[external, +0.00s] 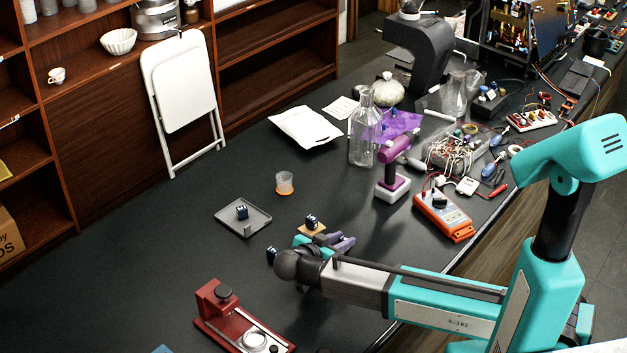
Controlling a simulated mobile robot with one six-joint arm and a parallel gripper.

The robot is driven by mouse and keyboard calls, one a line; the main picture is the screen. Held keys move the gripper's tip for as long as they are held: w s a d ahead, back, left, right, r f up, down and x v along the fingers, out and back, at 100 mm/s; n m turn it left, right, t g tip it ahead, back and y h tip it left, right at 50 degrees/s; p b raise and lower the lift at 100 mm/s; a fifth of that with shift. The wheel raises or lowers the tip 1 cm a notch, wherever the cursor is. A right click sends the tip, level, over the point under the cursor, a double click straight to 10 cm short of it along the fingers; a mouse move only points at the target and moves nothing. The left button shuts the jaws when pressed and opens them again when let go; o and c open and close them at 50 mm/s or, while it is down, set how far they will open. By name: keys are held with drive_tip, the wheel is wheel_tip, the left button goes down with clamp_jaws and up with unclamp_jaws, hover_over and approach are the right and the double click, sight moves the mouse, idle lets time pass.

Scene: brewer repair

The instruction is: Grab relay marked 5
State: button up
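Small dark blue blocks that look like relays are in the external view. One relay (242,212) sits on a grey tray (229,225). A second relay (311,221) is on a small tan piece (319,236) just beyond my gripper. A third dark blue block (271,255) shows at the left of my wrist, partly hidden by it. The markings are too small to read, so I cannot tell which is 5. My gripper (338,243) is low over the black table, close to the second relay. My wrist partly hides it, and its opening is unclear.
A red device (228,318) stands at the front left of the table. An orange-rimmed cup (284,184), a glass bottle (362,135), a purple-and-white stand (393,180) and an orange multimeter (443,214) stand beyond my arm. The table's left part is mostly clear.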

drive_tip(key=c, duration=0.5)
drive_tip(key=shift+r, duration=0.2)
drive_tip(key=shift+r+b, duration=0.95)
drive_tip(key=shift+r, duration=0.45)
drive_tip(key=shift+s+d+r, duration=0.15)
drive_tip(key=shift+s+d, duration=0.1)
drive_tip(key=s+d+b, duration=0.1)
drive_tip(key=s+d, duration=0.1)
drive_tip(key=s, duration=0.1)
drive_tip(key=s+d+b, duration=0.1)
drive_tip(key=s+d, duration=0.2)
drive_tip(key=s+d+r+b, duration=0.1)
drive_tip(key=s+d+b, duration=0.1)
drive_tip(key=s, duration=0.2)
drive_tip(key=shift+d+r, duration=0.1)
drive_tip(key=shift+d, duration=0.25)
drive_tip(key=shift+s+b, duration=0.1)
drive_tip(key=shift+b, duration=0.95)
drive_tip(key=shift+s+b, duration=0.1)
drive_tip(key=shift+b, duration=1.1)
drive_tip(key=b, duration=0.4)
drive_tip(key=shift+s+d, duration=0.15)
drive_tip(key=shift+s, duration=0.15)
